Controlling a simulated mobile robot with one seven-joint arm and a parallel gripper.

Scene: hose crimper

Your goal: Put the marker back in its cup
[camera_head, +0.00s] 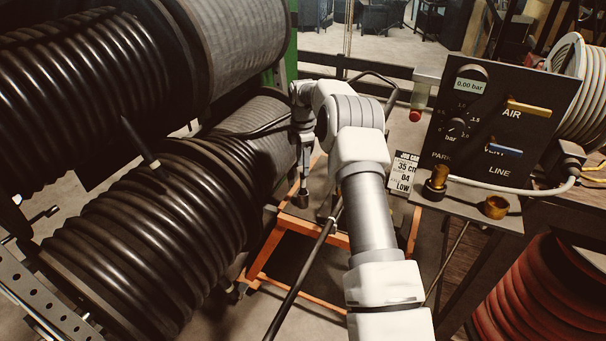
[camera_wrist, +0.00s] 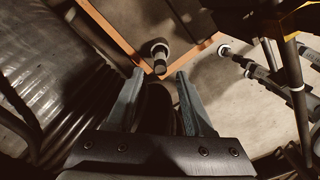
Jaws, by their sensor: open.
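My gripper (camera_wrist: 159,74) is open in the wrist view, its two grey fingers apart. A short dark cylinder with a pale round end (camera_wrist: 159,52) shows between and just beyond the fingertips, over the orange-edged cart. It may be the marker, but I cannot be sure, nor whether it touches the fingers. In the head view my gripper (camera_head: 303,150) points down beside the lower hose reel, small and partly hidden.
Big black hose reels (camera_head: 150,220) fill the left side. The orange-framed cart (camera_head: 268,258) stands below my arm, with a hanging hose (camera_head: 305,270) in front. The gauge panel (camera_head: 500,115) is at right, a job card (camera_head: 403,172) beside it. Red hose (camera_head: 535,290) lies lower right.

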